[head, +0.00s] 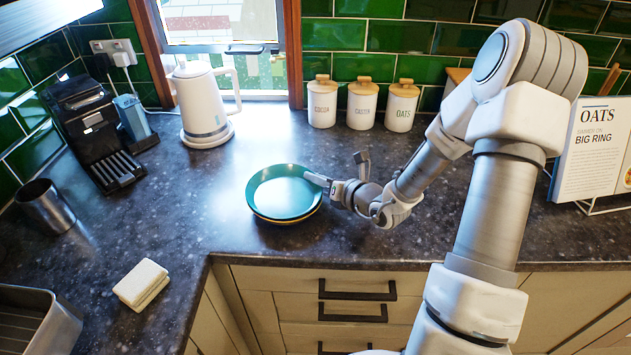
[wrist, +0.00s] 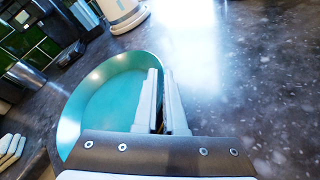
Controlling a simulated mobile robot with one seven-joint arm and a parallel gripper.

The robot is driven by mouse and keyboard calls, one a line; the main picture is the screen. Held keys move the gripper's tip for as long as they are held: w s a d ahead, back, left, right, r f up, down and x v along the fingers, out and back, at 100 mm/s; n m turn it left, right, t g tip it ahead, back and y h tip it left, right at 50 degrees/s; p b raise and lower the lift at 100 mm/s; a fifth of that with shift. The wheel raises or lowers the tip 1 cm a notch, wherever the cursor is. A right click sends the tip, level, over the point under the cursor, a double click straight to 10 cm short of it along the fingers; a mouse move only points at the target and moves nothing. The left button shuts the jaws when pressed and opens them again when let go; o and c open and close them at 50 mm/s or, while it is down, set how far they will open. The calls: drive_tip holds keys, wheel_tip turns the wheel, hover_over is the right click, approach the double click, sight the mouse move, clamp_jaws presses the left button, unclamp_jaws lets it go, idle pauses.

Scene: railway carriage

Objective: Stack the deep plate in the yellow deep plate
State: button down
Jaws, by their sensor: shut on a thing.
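A teal deep plate (head: 284,190) is near the counter's front edge in the head view. It sits in or just above a yellow deep plate (head: 288,221), of which only a thin rim shows beneath it. I cannot tell whether the two plates touch. My gripper (head: 318,180) is shut on the right rim of the teal plate. In the wrist view the teal plate (wrist: 112,100) lies to the left, with its rim between the fingers of my gripper (wrist: 162,100). The yellow plate is hidden there.
A white kettle (head: 200,105) and several lidded canisters (head: 362,105) stand behind. A coffee machine (head: 88,125), a metal cup (head: 46,208) and a sponge (head: 141,283) are to the left. A cookbook on a stand (head: 592,150) is at the right. The counter around the plates is clear.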

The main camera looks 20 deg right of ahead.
drive_tip(key=c, duration=1)
unclamp_jaws()
drive_tip(key=shift+s+a+f, duration=0.15)
drive_tip(key=shift+s+f, duration=0.15)
drive_tip(key=shift+f, duration=0.4)
drive_tip(key=v, duration=0.8)
drive_tip(key=r+p+v, duration=0.1)
drive_tip(key=v, duration=0.3)
drive_tip(key=shift+w, duration=0.2)
